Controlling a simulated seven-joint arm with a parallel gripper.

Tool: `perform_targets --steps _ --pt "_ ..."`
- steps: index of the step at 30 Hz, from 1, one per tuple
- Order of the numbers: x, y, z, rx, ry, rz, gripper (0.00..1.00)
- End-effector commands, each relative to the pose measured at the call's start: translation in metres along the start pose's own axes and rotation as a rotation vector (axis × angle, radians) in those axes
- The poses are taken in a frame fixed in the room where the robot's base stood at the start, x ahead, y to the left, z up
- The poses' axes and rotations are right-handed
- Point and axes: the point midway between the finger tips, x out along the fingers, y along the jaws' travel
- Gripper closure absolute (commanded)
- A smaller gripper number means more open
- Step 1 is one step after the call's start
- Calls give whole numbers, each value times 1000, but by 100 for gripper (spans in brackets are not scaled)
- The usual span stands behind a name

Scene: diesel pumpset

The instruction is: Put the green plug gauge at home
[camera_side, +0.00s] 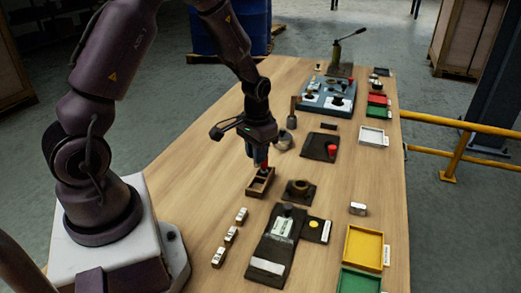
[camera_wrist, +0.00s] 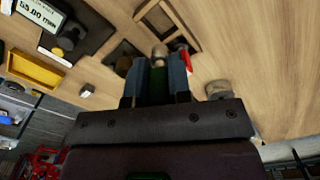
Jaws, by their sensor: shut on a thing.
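My gripper (camera_side: 262,162) is shut on the green plug gauge (camera_wrist: 158,88). In the wrist view the green body sits between the two fingers (camera_wrist: 160,78), and a pale metal tip (camera_wrist: 159,53) sticks out beyond them. In the side view the fingers are low over a small wooden box (camera_side: 259,183) with compartments. The box also shows at the top of the wrist view (camera_wrist: 150,9). A red piece (camera_wrist: 190,60) shows beside the right finger, close to the box. The fingers hide most of the green gauge. I cannot tell whether its tip touches the box.
A dark block with a round bore (camera_side: 298,189) stands just right of the box. Several small metal blocks (camera_side: 231,234) lie in front. A readout on a dark mat (camera_side: 283,226), a yellow tray (camera_side: 363,247) and a green tray (camera_side: 360,282) stand at the near right.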

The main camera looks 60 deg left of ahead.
Motion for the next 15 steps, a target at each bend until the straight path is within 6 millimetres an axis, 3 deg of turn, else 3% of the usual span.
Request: perform_targets --steps 7,15 --pt "9 0 0 0 -1 0 100" --pt "39 0 0 -1 -3 0 100"
